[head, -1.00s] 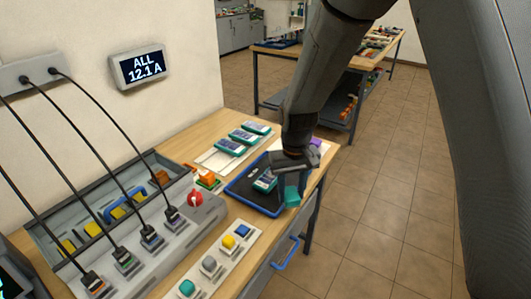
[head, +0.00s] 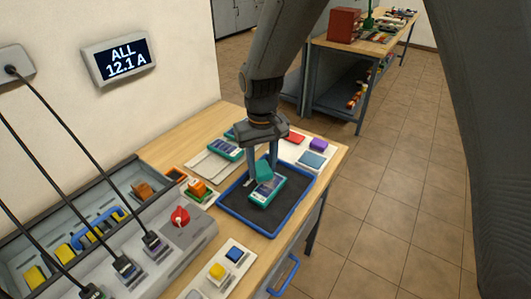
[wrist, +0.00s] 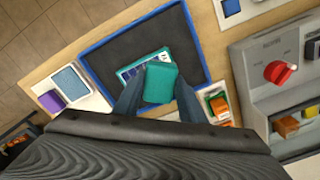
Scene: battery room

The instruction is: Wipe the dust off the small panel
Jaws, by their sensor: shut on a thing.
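My gripper (head: 263,172) is shut on a teal block (head: 263,173), held between its two fingers; the block also shows in the wrist view (wrist: 160,84). A teal-cased device with a small pale-and-dark panel face (head: 266,190) lies in a black tray with a blue rim (head: 243,222). The block is over the device's upper end and hides part of it, in the wrist view too (wrist: 133,73). I cannot tell whether block and device touch. Dust on the panel is too small to make out.
A white board holds a purple block (head: 319,145), a red block (head: 296,137) and a blue square (head: 312,160). Similar teal devices (head: 226,150) lie behind the tray. A grey console with a red knob (head: 180,216) stands left. Floor (head: 390,190) is open at right.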

